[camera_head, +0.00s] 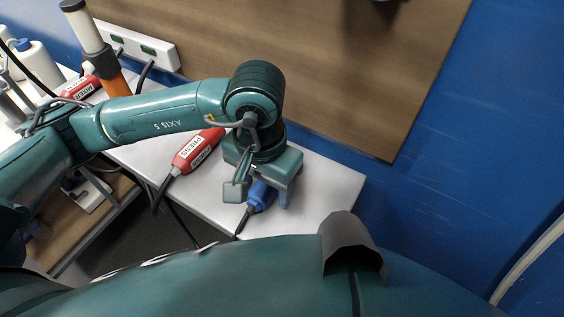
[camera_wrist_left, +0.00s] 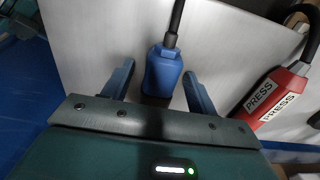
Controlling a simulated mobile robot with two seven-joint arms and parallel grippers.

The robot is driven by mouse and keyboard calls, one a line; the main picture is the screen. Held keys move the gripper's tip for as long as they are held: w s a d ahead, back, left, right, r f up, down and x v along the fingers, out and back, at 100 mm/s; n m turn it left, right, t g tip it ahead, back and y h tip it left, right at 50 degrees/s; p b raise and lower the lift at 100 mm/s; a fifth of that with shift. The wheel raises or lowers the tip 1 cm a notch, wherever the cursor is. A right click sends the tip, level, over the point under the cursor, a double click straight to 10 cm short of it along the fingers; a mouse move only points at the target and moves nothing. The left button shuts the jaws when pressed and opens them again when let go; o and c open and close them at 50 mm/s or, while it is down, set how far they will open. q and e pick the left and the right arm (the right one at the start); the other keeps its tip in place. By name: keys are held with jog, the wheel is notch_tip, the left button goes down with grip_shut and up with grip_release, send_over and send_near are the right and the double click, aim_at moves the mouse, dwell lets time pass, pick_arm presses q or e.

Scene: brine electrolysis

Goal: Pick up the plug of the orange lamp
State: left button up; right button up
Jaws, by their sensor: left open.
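A blue plug (camera_head: 261,196) with a black cable lies on the white table near its front edge. In the left wrist view the blue plug (camera_wrist_left: 163,72) sits between the two fingers, its cable running up and away. My left gripper (camera_head: 262,191) is over it, open, with a finger on each side and visible gaps. I cannot tell how far the fingers reach down. The orange lamp (camera_head: 117,80), with a pale tube on top, stands at the back left, partly hidden by my left arm. The course of the plug's cable to the lamp is not traceable.
A white socket strip (camera_head: 137,44) is at the wall. The white table (camera_head: 325,189) is clear right of the gripper, below a brown board (camera_head: 330,70).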

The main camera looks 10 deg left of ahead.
pick_arm(q)
jog(key=c, duration=1.1)
jog(key=shift+r, duration=0.1)
